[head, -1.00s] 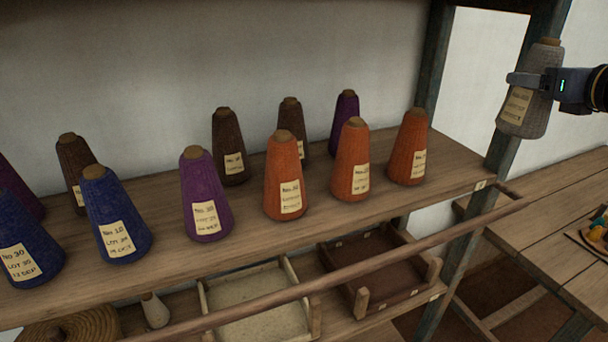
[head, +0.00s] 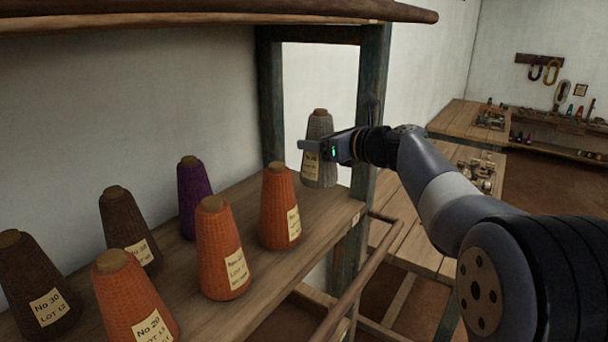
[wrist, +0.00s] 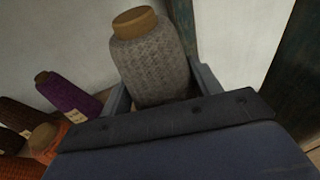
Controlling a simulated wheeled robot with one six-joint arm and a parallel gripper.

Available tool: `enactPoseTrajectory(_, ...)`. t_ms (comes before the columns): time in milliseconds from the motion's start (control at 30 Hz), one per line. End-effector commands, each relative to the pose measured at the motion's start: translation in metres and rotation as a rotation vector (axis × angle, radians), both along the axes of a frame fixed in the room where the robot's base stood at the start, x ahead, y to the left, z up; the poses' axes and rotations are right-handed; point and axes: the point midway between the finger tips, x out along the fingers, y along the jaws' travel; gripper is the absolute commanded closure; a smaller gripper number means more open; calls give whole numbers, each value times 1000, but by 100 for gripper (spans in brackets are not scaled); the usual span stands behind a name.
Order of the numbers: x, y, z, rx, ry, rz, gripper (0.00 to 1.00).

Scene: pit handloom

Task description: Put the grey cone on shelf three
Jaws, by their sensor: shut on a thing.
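The grey cone (head: 319,150) has a tan top and a paper label. It is upright in my gripper (head: 312,147), at the right end of the shelf (head: 330,203) that holds several yarn cones. My gripper is shut on it. In the wrist view the grey cone (wrist: 152,62) stands between the fingers of my gripper (wrist: 160,95), with its lower end hidden. The cone's base is close to the shelf board in the head view; I cannot tell whether it touches.
An orange cone (head: 278,207) stands just left of the grey cone, with a purple cone (head: 195,197) behind. Another orange cone (head: 222,250) and brown cones (head: 128,228) stand further left. A dark post (head: 368,130) rises at the shelf's right end. A wooden rail (head: 365,275) runs along the front.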

Motion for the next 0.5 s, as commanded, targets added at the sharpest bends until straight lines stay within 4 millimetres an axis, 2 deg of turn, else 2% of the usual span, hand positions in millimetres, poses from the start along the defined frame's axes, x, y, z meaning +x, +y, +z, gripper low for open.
enactPoseTrajectory(100, 0, 0, -19, 1, 2, 0, 69)
enactPoseTrajectory(500, 0, 0, -62, 1, 1, -1, 69)
